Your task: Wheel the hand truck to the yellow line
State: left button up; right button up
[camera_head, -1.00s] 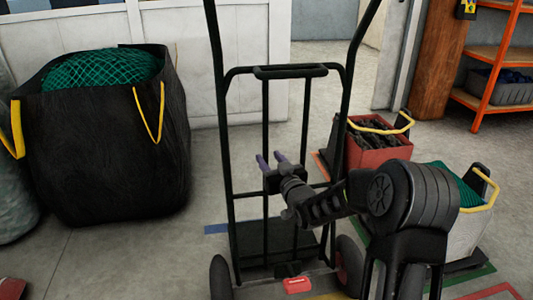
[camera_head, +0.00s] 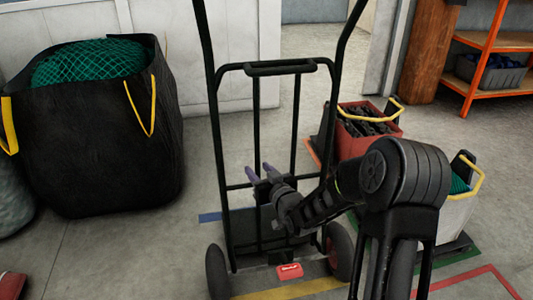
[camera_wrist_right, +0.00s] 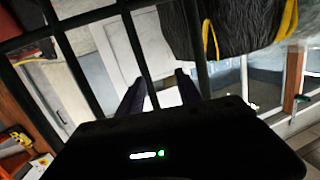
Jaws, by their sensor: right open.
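The black hand truck (camera_head: 283,67) stands upright in the middle of the head view, its wheels (camera_head: 217,272) on the floor. The yellow line (camera_head: 290,290) lies on the floor at the bottom, just in front of the truck's wheels. My right gripper (camera_head: 261,174) is open in front of the truck's frame, below the upper crossbar. Its two purplish fingers point toward the frame. In the right wrist view the fingers (camera_wrist_right: 160,95) are apart, with black frame bars (camera_wrist_right: 140,55) beyond them. I cannot tell whether they touch a bar. My left gripper is not in view.
A large black bag (camera_head: 110,150) with green net stands at left. A red crate (camera_head: 365,140) and a white crate (camera_head: 455,215) stand right of the truck. Orange shelving (camera_head: 480,70) is at the back right. A blue line (camera_head: 209,217) crosses the floor behind the truck.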

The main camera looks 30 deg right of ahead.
jog(key=s+a+f+g+y+p, duration=0.2)
jog(key=s+a+f+g+p, duration=0.15)
jog(key=s+a+p, duration=0.4)
jog(key=s+a+f+g+y+p, duration=0.2)
jog(key=s+a+g+p, duration=0.3)
jog(key=a+p, duration=0.5)
pick_arm(q)
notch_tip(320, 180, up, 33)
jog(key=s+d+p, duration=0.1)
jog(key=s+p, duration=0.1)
jog(key=p, duration=1)
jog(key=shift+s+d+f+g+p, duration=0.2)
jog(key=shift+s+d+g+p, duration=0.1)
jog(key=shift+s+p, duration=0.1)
pick_arm(e)
jog(key=s+a+r+g, duration=0.2)
jog(key=s+a, duration=0.4)
jog(key=s, duration=0.5)
jog(key=s+a+r+g+y, duration=0.1)
jog(key=s+a+g, duration=0.4)
jog(key=s, duration=0.6)
jog(key=shift+s+a+r+y, duration=0.3)
jog(key=shift+s+a+r, duration=0.05)
jog(key=shift+a+r, duration=0.1)
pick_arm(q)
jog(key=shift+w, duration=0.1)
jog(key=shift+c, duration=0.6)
pick_arm(e)
jog(key=shift+c, duration=0.6)
